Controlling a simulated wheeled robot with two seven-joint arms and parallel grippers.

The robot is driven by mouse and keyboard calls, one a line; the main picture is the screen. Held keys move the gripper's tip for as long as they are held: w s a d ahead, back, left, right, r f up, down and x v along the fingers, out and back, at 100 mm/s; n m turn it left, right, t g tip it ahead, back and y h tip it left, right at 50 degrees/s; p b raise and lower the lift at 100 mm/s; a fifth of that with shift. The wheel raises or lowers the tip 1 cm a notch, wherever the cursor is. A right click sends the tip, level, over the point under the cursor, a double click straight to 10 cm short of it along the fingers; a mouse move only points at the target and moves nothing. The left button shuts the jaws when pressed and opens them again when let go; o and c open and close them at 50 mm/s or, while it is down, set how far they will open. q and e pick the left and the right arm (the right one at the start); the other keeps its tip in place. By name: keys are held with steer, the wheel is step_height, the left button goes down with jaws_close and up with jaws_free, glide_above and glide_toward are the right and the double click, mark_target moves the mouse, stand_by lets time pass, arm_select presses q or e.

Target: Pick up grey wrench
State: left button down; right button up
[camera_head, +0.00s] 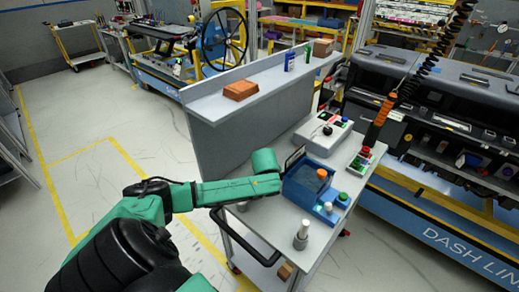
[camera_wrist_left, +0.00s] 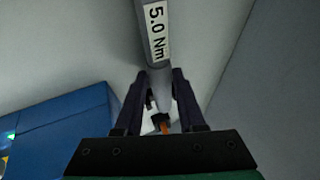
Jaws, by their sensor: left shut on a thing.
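The grey wrench (camera_wrist_left: 156,65) is a grey rod with a white "5.0 Nm" label in the left wrist view. My left gripper (camera_wrist_left: 160,82) is shut on it, one dark finger on each side. In the head view my left gripper (camera_head: 295,158) is small and dark, at the end of the green arm, over the cart beside the blue box. I cannot make out the wrench clearly there. My right gripper is in neither view.
The blue box (camera_head: 305,190) with an orange knob stands on the grey cart (camera_head: 265,222), close to the gripper. A white control box (camera_head: 322,132) and a grey cylinder (camera_head: 301,236) also stand there. A raised shelf (camera_head: 215,101) rises behind; an orange-handled tool (camera_head: 378,120) hangs right.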

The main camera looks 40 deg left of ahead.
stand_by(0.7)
arm_select(q)
steer(key=shift+w+r, duration=0.1)
steer(key=shift+r, duration=0.15)
step_height(320, 180, up, 20)
steer(key=b, duration=0.2)
steer(key=shift+f, duration=0.2)
stand_by(1.7)
